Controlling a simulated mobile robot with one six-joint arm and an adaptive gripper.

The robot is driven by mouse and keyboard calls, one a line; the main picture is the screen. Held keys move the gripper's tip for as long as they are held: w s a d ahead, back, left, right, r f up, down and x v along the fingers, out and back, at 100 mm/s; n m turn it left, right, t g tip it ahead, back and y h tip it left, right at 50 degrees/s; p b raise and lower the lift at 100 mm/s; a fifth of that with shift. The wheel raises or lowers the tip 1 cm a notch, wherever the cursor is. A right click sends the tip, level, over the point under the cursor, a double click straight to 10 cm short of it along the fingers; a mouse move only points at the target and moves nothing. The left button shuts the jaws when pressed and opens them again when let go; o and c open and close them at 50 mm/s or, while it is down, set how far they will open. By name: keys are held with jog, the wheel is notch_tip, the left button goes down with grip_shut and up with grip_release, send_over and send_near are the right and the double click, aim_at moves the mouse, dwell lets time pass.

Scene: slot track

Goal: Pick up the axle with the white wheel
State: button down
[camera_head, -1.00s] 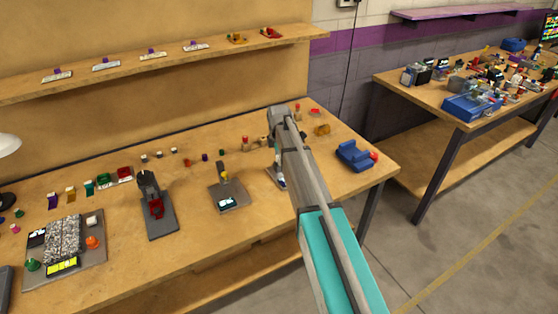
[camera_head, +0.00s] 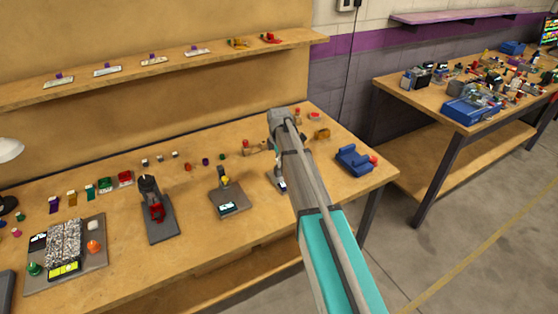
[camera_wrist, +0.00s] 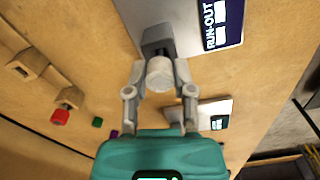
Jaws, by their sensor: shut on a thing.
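In the wrist view, my gripper (camera_wrist: 160,70) is shut on a white wheel (camera_wrist: 160,76), with one finger on each side of it. The wheel's round end faces the camera; the axle itself is hidden behind it. A dark grey block (camera_wrist: 157,38) stands just beyond the wheel, on a pale plate (camera_wrist: 184,18) with a dark label reading RUN-OUT. I cannot tell whether the wheel touches the block. In the head view, my arm covers most of the gripper and the wheel.
A grey stand with a small display (camera_head: 227,201) is left of my arm, and a dark stand with a red part (camera_head: 158,214) is further left. A blue cradle (camera_head: 354,160) sits near the bench's right end. A shelf (camera_head: 120,76) runs above the bench (camera_head: 120,270).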

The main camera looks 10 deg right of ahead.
jog(key=shift+r+p, duration=0.65)
jog(key=shift+r, duration=0.25)
jog(key=s+r+p, duration=1)
jog(key=s, duration=0.4)
jog(key=shift+r+p, duration=0.4)
jog(key=shift+r+p, duration=2.1)
jog(key=shift+r, duration=0.1)
notch_tip(320, 180, down, 2)
jog(key=shift+f+b, duration=0.25)
jog(key=shift+b, duration=0.85)
